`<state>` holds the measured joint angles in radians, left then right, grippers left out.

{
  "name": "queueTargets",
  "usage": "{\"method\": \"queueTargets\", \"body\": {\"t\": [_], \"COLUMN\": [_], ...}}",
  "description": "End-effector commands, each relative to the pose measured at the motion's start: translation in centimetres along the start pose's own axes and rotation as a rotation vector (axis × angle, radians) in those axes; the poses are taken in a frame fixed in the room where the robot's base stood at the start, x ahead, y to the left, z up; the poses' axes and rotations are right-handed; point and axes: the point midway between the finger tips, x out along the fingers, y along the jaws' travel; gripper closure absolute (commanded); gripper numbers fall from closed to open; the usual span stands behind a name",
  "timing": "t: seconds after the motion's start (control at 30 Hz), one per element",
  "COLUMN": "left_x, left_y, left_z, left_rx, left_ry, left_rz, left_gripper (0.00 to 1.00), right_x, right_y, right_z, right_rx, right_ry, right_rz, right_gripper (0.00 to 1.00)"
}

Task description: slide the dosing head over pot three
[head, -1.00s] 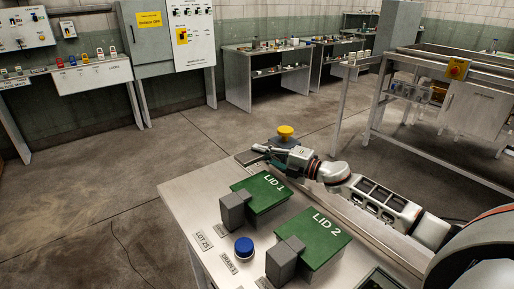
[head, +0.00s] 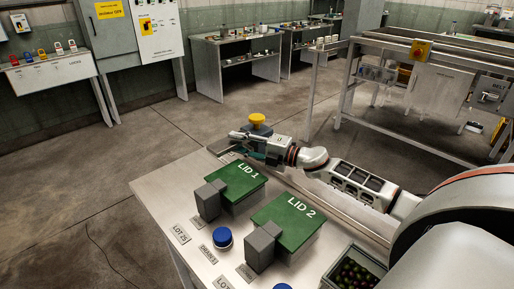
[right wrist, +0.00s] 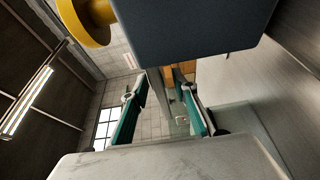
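The dosing head appears to be the dark block with a yellow knob (head: 257,118) at the far edge of the steel bench, beside my right gripper. In the right wrist view its dark body (right wrist: 195,22) fills the top, with the yellow knob (right wrist: 88,20) at the upper left. My right gripper (head: 236,145) lies low by the rail, pointing left. In the right wrist view its teal fingers (right wrist: 160,88) are spread apart, with a narrow metal upright seen between them; contact cannot be told. I cannot identify pot three. My left gripper is out of view.
Green lids marked LID 1 (head: 236,182) and LID 2 (head: 296,223) stand on the bench (head: 160,187) with grey blocks at their left. A blue cap (head: 222,239) sits between them. A box of small round fruit (head: 322,271) is at the front right. Floor left of the bench is clear.

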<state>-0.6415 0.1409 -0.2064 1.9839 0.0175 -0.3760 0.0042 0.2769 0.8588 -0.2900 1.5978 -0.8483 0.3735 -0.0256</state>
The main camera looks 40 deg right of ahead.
Motion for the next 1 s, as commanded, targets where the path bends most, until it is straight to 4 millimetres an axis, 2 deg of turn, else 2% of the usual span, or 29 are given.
{"method": "queueTargets", "body": {"t": [0.2,0.5,0.73,1.0], "left_x": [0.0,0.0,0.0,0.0], "left_y": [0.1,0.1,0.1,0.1], "left_z": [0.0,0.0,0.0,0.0], "left_rx": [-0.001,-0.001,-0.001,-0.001], "left_ry": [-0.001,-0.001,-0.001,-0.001], "left_rz": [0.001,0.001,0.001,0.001], "left_gripper": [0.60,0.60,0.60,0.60], "right_x": [-3.6,-8.0,-9.8,-10.2], "right_y": [-0.2,-0.2,0.0,0.0], "right_z": [-0.1,-0.1,0.0,0.0], "right_rx": [0.001,0.001,0.000,-0.002], "right_ry": [0.001,0.000,0.001,0.001], "right_rz": [-0.003,-0.004,-0.001,0.000], "right_gripper": [0.72,0.72,0.72,0.72]}}
